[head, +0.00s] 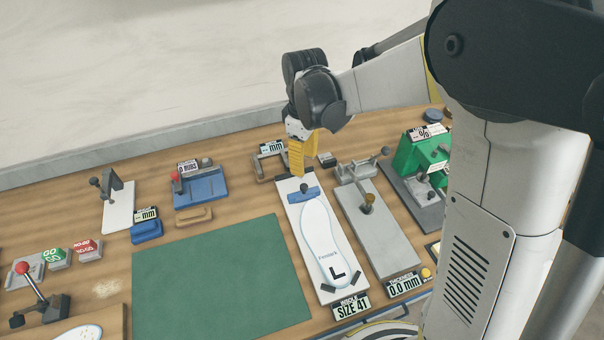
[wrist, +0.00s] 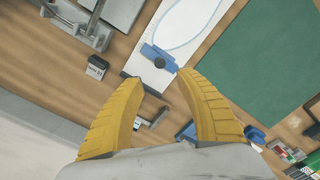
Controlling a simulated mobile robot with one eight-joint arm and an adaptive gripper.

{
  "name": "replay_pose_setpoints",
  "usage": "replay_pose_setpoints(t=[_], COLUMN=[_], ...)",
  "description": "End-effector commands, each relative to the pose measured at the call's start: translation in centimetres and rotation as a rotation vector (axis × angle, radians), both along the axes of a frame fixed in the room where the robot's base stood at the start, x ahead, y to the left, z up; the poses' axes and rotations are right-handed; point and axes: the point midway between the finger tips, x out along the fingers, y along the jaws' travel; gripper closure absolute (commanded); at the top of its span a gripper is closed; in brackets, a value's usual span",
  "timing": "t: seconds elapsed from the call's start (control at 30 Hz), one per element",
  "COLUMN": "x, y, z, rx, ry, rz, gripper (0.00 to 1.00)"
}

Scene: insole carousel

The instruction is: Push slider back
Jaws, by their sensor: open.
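The blue slider (head: 303,193) with a dark round knob sits across the upper part of a white board (head: 298,225) that bears a foot outline marked L. In the wrist view the slider (wrist: 165,58) and its knob lie just beyond my fingertips, near the gap between them. My gripper (head: 299,173) has yellow fingers and is over the board's far end, behind the slider. In the wrist view my gripper (wrist: 163,84) is open with nothing between its fingers. I cannot tell whether a fingertip touches the slider.
A grey gauge board (head: 372,232) stands right of the white board, with a green device (head: 424,154) beyond. A green mat (head: 215,285) lies left. Blue fixtures (head: 201,187) and a red-knobbed lever (head: 34,285) stand further left. A small bracket (head: 268,165) is near my fingers.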

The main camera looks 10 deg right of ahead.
Motion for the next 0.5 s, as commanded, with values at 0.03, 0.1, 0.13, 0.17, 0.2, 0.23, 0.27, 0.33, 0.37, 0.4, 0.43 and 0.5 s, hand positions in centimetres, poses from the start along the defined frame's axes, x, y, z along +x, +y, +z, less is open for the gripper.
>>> replay_pose_setpoints(t=[0.03,0.1,0.13,0.17,0.2,0.23,0.27,0.33,0.37,0.4,0.43,0.5], x=[0.0,0.0,0.0,0.0,0.0,0.0,0.0,0.0,0.0,0.0,0.0,0.0], y=[0.0,0.0,0.0,0.0,0.0,0.0,0.0,0.0,0.0,0.0,0.0,0.0], z=[-0.8,-1.9,-2.6,-3.2,-4.1,-4.7,-5.3,-6.7,-7.2,-7.9,-8.3,-9.2], rx=[0.000,0.000,0.000,0.000,0.000,0.000,0.000,0.000,0.000,0.000,0.000,0.000], ry=[0.000,0.000,0.000,0.000,-0.001,-0.001,-0.001,-0.001,-0.001,-0.001,-0.001,-0.001], rz=[0.000,0.000,-0.001,-0.001,-0.001,-0.001,-0.001,-0.002,-0.002,-0.002,-0.002,-0.002], gripper=[0.57,0.57,0.57,0.57,0.57,0.57,0.57,0.57,0.57,0.57,0.57,0.57])
